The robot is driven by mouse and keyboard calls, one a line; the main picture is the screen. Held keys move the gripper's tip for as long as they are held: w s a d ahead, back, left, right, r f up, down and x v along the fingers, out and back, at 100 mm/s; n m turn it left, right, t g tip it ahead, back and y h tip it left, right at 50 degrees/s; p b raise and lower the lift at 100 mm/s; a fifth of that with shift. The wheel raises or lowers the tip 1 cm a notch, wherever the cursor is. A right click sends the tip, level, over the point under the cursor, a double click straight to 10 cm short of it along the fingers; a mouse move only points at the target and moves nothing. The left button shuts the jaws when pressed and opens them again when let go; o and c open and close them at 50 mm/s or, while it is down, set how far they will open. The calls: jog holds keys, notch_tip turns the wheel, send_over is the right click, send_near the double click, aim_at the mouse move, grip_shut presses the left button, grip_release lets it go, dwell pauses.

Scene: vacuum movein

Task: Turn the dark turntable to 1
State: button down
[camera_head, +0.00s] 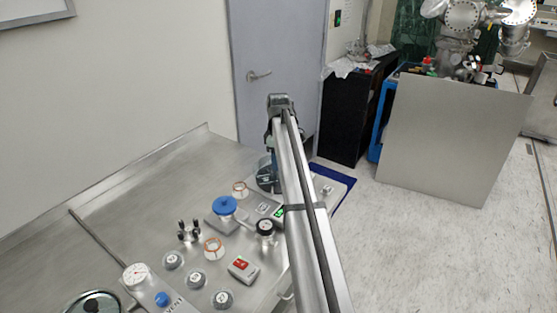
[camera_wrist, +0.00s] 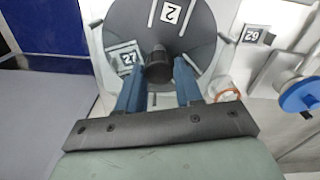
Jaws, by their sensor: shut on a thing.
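The dark turntable (camera_wrist: 190,35) is a round, dark grey disc in the upper middle of the wrist view. A white tile with a 2 (camera_wrist: 170,13) lies on it, away from my gripper. A short dark knob (camera_wrist: 158,66) stands up near its near edge. My gripper (camera_wrist: 159,72) has its two blue fingers on either side of this knob and is shut on it. In the head view the turntable (camera_head: 264,181) shows at the far right end of the steel bench, partly hidden by my arm. A 1 on the disc cannot be seen.
A blue round handle (camera_head: 225,205), a black knob (camera_head: 265,227), a red-switch box (camera_head: 243,267) and several grey knobs stand on the bench (camera_head: 150,190) nearby. A grey door (camera_head: 275,60) is behind.

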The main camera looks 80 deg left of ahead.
jog(key=shift+n, duration=2.6)
jog(key=shift+d+n, duration=0.1)
jog(key=shift+n, duration=5.2)
jog(key=shift+w+n, duration=0.1)
jog(key=shift+n, duration=2.7)
jog(key=c, duration=0.7)
grip_release()
jog(key=shift+c, duration=0.2)
jog(key=shift+r, duration=0.1)
notch_tip(320, 180, up, 14)
